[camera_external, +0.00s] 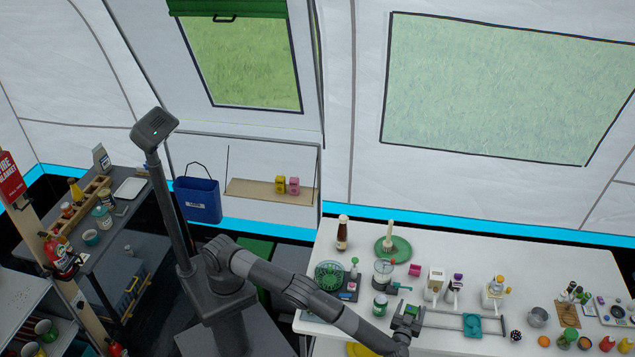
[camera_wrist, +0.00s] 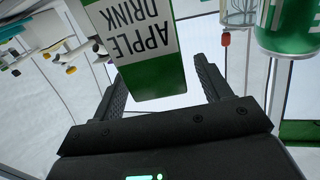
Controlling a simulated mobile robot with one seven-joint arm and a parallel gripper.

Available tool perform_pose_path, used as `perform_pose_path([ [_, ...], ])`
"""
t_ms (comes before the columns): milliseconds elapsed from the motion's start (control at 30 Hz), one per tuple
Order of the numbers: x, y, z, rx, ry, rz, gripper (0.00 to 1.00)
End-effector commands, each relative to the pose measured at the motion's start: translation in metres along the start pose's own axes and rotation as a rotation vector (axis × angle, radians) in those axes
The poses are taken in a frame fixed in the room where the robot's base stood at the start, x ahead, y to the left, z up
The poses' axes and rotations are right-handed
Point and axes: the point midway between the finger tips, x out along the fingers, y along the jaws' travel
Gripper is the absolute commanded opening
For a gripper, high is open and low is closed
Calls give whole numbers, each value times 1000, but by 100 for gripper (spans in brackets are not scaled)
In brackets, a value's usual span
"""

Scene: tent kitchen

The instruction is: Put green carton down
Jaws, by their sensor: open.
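The green carton (camera_wrist: 150,75), with a white panel reading "APPLE DRINK", is between the two fingers of my gripper (camera_wrist: 160,72) in the wrist view. The lettering appears upside down there. The fingers are open, one on each side of the carton, with a visible gap at least on the right. In the external view a small green patch of the carton (camera_external: 411,311) shows at my gripper (camera_external: 407,318), over the white table (camera_external: 345,271). My gripper hides most of it, and its bottom contact is hidden.
A long-handled rack (camera_external: 445,322) with a teal item (camera_external: 472,324) lies to the right. Several utensils crowd the table.

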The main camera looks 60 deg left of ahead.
Motion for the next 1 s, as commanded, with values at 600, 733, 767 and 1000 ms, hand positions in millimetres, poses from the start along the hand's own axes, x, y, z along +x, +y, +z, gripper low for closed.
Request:
perform_pose_path([
  [600,0,0,0,0,0,-1,23],
  [733,0,0,0,-1,0,-1,13],
  [767,0,0,0,-1,0,-1,10],
  [1000,0,0,-1,-1,1,-1,0],
])
